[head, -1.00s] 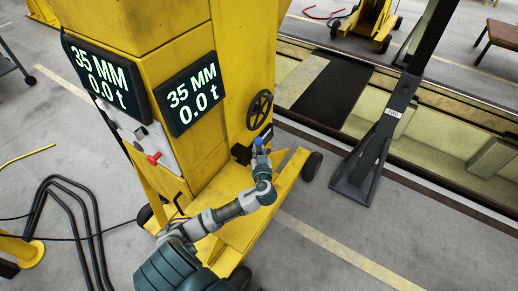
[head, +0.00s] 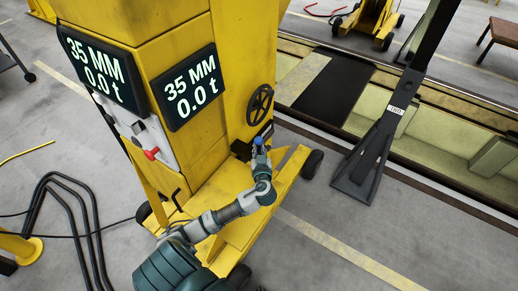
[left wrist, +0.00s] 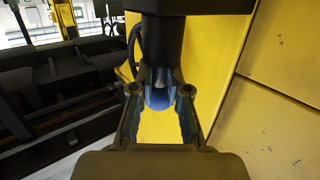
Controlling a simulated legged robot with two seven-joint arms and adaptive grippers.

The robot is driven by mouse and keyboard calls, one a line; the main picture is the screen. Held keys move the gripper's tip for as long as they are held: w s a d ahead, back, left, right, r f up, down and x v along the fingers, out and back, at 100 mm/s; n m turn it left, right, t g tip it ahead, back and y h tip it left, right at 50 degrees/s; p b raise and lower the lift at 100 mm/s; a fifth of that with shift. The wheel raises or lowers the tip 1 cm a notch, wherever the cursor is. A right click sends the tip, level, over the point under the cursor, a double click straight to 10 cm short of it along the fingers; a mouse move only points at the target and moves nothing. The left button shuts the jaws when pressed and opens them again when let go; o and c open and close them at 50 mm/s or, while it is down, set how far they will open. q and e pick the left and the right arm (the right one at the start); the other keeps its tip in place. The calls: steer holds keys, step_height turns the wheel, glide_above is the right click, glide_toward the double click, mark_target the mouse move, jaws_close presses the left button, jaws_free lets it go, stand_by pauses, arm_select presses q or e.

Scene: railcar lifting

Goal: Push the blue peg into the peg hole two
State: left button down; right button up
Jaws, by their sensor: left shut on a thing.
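The blue peg (head: 258,141) shows as a small blue tip at my left gripper (head: 260,153), low on the side of the yellow lifting column. In the left wrist view, the blue peg (left wrist: 158,98) sits between the two fingers, which are shut on it. A dark cylindrical part (left wrist: 163,50) stands directly above the peg there. A dark fitting (head: 241,151) on the column is beside the gripper. The peg hole's opening is hidden, and I cannot tell how deep the peg sits or which hole is number two. My right gripper is out of view.
A black handwheel (head: 260,104) is just above the gripper. Two displays (head: 190,87) read 35 MM and 0.0 t. A red-handled control (head: 151,154) is on the column's left face.

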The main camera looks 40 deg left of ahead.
arm_select(q)
steer(key=c, duration=1.1)
jaws_free()
steer(key=shift+d+f, duration=0.15)
steer(key=shift+s+f, duration=0.1)
steer(key=shift+s+d, duration=0.15)
steer(key=shift+d, duration=0.05)
steer(key=v, duration=1.1)
steer(key=shift+s+d+r, duration=0.1)
steer(key=shift+d+r, duration=0.1)
steer(key=shift+r, duration=0.1)
steer(key=shift+a, duration=0.2)
